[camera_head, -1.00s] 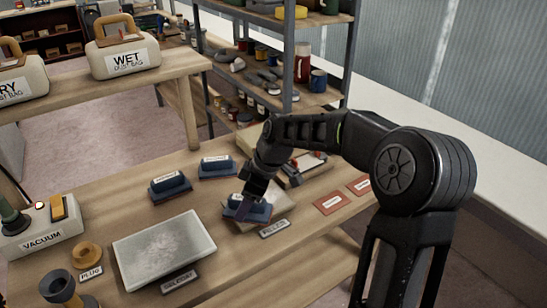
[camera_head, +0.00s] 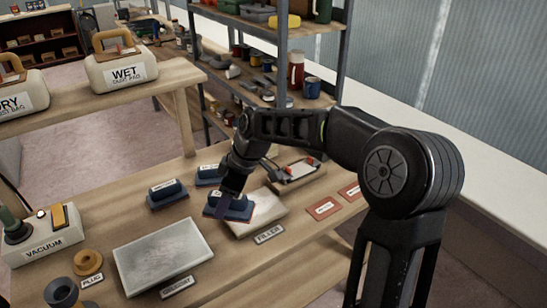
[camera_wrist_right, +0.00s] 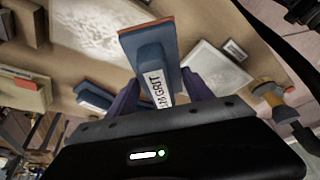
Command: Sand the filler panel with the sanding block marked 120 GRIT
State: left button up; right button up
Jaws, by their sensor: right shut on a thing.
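My right gripper (camera_head: 234,190) is shut on a blue sanding block (camera_head: 240,212). In the right wrist view the block (camera_wrist_right: 150,56) has a reddish-brown edge and a white label on which GRIT reads; the number is hard to make out. In the head view the block overlaps the left part of the pale filler panel (camera_head: 268,209), behind the FILLER label. I cannot tell whether it touches the panel. The panel (camera_wrist_right: 95,25) seems to show with whitish patches at the upper left of the wrist view. My left gripper is not in view.
Two other blue blocks, one to the left (camera_head: 166,193) and one behind (camera_head: 208,174), stand close to the held one. A grey gelcoat panel (camera_head: 165,256) lies front left. Red sheets (camera_head: 323,208) and a clamp-like tray (camera_head: 297,170) lie to the right. The vacuum (camera_head: 42,240) stands far left.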

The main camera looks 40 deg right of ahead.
jog(key=shift+r+p, duration=0.45)
jog(key=shift+r, duration=0.7)
